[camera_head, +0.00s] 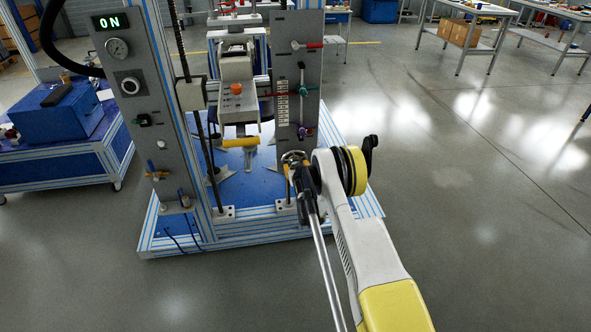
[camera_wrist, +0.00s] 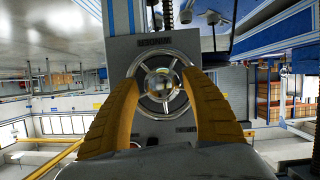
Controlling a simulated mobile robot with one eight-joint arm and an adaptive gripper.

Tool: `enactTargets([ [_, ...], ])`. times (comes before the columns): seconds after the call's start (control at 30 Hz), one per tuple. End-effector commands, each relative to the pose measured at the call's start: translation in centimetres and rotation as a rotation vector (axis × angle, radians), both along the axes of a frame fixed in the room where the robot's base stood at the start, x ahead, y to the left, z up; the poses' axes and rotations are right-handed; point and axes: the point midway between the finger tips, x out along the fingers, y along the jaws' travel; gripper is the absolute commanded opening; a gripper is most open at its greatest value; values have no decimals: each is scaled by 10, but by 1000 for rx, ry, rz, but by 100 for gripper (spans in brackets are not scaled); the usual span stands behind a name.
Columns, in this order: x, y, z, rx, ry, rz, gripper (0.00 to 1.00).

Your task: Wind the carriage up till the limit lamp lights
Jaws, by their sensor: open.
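A spoked metal handwheel (camera_wrist: 162,86) on a grey plate fills the middle of the wrist view. My gripper (camera_wrist: 162,76) is open, its yellow fingers on either side of the wheel; I cannot tell whether they touch it. In the head view the handwheel (camera_head: 293,157) shows at the lower end of the right panel, with my gripper (camera_head: 299,172) at it, partly hidden by my wrist. The carriage (camera_head: 236,98) is a grey block with an orange-red knob, between the rig's posts, beside a vertical screw (camera_head: 199,120). I cannot make out which part is the limit lamp.
The left panel (camera_head: 133,110) carries a lit "ON" display (camera_head: 110,22), a gauge (camera_head: 117,48) and a dial. The right panel (camera_head: 283,75) has a scale and red, teal and purple handles close above the wheel. A blue cart (camera_head: 60,150) stands left.

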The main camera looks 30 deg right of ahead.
Motion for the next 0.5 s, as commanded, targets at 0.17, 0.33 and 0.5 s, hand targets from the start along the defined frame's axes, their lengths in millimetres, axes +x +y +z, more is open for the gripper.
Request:
enactTargets([
  [0.17, 4, -1, -1, 0, 0, 0, 55],
  [0.33, 3, -1, -1, 0, 0, 0, 50],
  [0.5, 3, -1, -1, 0, 0, 0, 2],
])
